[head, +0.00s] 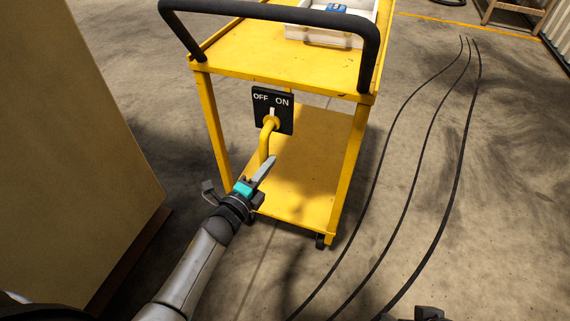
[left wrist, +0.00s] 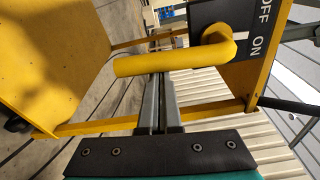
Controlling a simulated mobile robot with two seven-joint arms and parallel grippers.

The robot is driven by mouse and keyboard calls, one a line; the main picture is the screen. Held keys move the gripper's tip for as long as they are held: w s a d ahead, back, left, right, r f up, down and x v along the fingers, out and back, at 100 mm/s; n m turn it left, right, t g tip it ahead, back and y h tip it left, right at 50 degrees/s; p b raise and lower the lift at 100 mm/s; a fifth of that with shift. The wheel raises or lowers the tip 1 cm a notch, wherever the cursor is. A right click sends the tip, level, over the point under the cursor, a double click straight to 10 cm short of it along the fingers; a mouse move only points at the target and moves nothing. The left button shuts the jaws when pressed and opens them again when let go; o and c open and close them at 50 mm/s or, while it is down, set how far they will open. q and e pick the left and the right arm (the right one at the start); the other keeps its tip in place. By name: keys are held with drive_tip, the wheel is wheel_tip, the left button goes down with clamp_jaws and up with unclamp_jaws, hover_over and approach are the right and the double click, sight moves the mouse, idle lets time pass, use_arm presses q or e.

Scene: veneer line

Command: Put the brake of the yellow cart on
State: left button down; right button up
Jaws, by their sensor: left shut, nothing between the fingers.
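The yellow cart (head: 285,165) stands in front of me, with a dark brake plate (head: 286,117) on its near side, marked OFF on the left and ON on the right. A yellow brake lever (head: 265,143) comes out of the plate and hangs down; a white mark shows above its hub. My left gripper (head: 269,165) is shut and empty, with its fingertips beside the lever's lower part. In the left wrist view, the lever (left wrist: 150,65) crosses just past the shut fingertips (left wrist: 158,80); I cannot tell whether they touch.
A black push handle (head: 280,14) arches over the cart's near end. A white crate (head: 320,36) with a blue item stands on its top shelf. A large brown panel (head: 75,150) stands at the left. Dark cables (head: 432,140) run along the floor at the right.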

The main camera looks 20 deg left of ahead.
use_arm(q)
drive_tip(key=shift+w+a+r+m+g, duration=0.1)
drive_tip(key=shift+a+m+g, duration=0.05)
drive_tip(key=shift+a+m, duration=0.95)
drive_tip(key=shift+a+r+m+g, duration=0.15)
drive_tip(key=shift+a+m, duration=0.6)
drive_tip(key=shift+m, duration=0.55)
use_arm(e)
drive_tip(key=shift+d+r, duration=0.1)
drive_tip(key=shift+r, duration=0.15)
use_arm(q)
drive_tip(key=shift+f, duration=0.1)
use_arm(e)
drive_tip(key=shift+f, duration=0.1)
